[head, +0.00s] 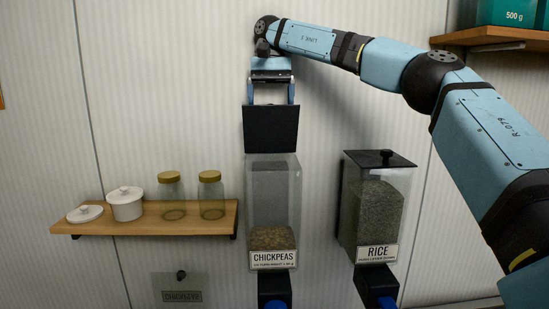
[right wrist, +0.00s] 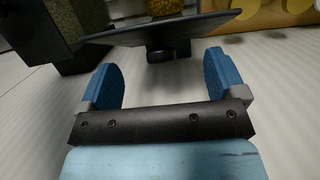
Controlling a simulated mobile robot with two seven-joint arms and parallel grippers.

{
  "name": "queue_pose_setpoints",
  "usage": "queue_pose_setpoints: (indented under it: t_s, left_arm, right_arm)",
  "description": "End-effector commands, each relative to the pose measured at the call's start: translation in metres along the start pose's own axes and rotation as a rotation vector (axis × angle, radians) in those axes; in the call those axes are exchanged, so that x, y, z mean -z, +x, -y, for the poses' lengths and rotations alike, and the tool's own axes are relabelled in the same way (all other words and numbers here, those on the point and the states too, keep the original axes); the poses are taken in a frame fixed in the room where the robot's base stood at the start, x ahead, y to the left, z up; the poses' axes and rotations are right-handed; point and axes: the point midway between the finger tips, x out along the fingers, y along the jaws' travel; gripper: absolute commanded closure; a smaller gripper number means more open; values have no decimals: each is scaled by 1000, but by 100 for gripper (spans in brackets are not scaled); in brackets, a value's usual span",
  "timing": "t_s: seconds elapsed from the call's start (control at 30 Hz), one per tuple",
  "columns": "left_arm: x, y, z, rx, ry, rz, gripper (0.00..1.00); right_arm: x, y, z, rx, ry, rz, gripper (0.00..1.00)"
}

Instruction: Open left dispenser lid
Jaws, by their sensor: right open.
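The left dispenser (head: 273,205) is a clear bin labelled CHICKPEAS, part filled, fixed to the wall. Its dark square lid (head: 271,130) stands raised above the bin's back edge, and the bin's top looks open. My right gripper (head: 271,100) is just above the lid's upper edge, fingers pointing down, open and empty. I cannot tell whether a finger touches the lid. My left gripper is not in view.
The right dispenser (head: 375,210), labelled RICE, has its dark lid (head: 383,158) shut. A wooden shelf (head: 150,226) at the left holds a white pot (head: 126,205), a small lidded dish and two jars. A higher shelf (head: 490,36) is at the top right.

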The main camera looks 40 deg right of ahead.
Motion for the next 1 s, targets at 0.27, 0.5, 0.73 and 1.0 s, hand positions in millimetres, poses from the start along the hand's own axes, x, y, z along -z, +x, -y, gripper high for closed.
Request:
queue_pose_setpoints:
  t_s: [0.27, 0.5, 0.73, 1.0]
  left_arm:
    - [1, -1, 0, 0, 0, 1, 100]
    - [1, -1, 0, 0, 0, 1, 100]
    - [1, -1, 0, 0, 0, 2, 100]
    - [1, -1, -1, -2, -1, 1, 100]
  right_arm:
    - [6, -14, -5, 13, 8, -9, 11]
    - [6, -15, -4, 14, 9, -9, 11]
    - [6, -14, 22, 12, 9, -9, 11]
    - [6, -11, 58, 6, 6, -6, 11]
